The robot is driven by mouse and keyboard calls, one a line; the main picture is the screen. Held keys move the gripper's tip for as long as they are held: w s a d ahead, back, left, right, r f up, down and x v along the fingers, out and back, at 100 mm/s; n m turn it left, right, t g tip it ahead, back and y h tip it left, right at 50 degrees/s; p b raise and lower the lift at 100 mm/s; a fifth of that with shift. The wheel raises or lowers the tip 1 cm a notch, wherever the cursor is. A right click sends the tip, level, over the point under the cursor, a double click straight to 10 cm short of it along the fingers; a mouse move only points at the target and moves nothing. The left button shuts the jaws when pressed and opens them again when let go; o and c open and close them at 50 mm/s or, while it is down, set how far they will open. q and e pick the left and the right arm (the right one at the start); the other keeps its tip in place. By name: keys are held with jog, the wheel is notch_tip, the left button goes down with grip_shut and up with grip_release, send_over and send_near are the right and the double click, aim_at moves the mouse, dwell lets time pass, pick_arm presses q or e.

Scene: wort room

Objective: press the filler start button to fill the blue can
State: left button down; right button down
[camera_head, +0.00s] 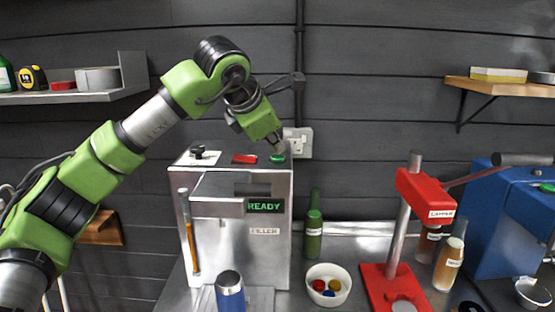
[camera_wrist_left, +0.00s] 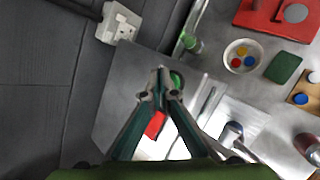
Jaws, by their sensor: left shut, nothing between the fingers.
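The filler (camera_head: 240,235) is a grey metal machine with a lit READY display (camera_head: 265,206). On its top are a green button (camera_head: 277,158), a red button (camera_head: 244,159) and a black knob (camera_head: 198,151). My left gripper (camera_head: 280,143) is shut and empty, pointing down just above the green button. In the left wrist view its fingertips (camera_wrist_left: 163,78) lie beside the green button (camera_wrist_left: 178,79), with the red button (camera_wrist_left: 155,124) partly behind a finger. I cannot tell whether they touch the green button. The blue can (camera_head: 230,293) stands upright at the filler's front.
A white socket (camera_head: 299,142) is on the wall behind the filler. A green bottle (camera_head: 314,228) and a white bowl of caps (camera_head: 328,285) stand to its right, then a red capper (camera_head: 412,185), brown bottles and a blue machine (camera_head: 510,220). Shelves hang left and right.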

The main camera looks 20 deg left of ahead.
aim_at(276, 158)
pick_arm(q)
jog(key=shift+f+b, duration=0.3)
jog(key=shift+f, duration=0.25)
dwell(0.8)
jog(key=shift+r+p, duration=0.6)
jog(key=shift+r, duration=0.25)
notch_tip(276, 158, up, 5)
jog(key=p, duration=0.4)
dwell(0.5)
